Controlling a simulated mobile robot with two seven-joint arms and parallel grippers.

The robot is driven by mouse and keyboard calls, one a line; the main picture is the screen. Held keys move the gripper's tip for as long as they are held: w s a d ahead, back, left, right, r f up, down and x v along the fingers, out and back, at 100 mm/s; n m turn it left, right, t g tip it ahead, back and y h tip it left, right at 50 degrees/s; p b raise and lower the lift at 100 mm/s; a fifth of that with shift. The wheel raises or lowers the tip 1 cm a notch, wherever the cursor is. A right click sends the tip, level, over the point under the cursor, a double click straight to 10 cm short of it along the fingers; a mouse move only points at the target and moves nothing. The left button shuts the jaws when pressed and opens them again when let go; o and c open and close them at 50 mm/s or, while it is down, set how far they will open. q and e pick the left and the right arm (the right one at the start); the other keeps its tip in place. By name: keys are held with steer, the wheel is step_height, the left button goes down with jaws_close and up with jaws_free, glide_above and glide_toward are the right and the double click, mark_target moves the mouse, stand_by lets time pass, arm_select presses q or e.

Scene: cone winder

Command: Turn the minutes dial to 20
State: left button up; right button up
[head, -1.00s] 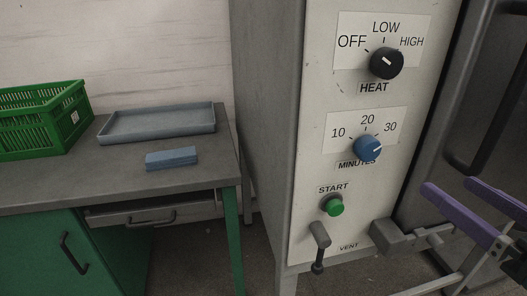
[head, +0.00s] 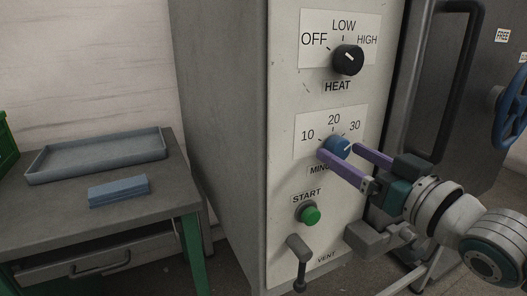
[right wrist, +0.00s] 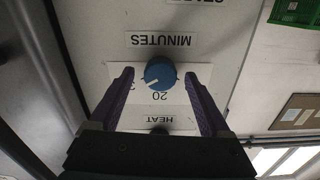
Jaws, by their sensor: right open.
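The minutes dial (head: 338,147) is a blue knob on the pale panel of the machine, with 10, 20 and 30 printed around it. Its white mark points to the upper right, toward 30. It also shows upside down in the right wrist view (right wrist: 160,72), its mark toward the partly hidden 30. My right gripper (head: 341,152) has purple fingers and is open, with one finger on each side of the dial. In the right wrist view its fingertips (right wrist: 159,74) show a gap on both sides of the knob. My left gripper is not in view.
Above is the black heat knob (head: 348,60); below are the green start button (head: 310,214) and the vent lever (head: 298,262). A table (head: 60,222) with a grey tray (head: 45,176) and blue block (head: 118,190) stands left. A blue handwheel (head: 512,110) is at far right.

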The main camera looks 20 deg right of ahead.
steer(key=shift+w, duration=0.15)
steer(key=shift+c, duration=0.3)
jaws_close()
stand_by(0.3)
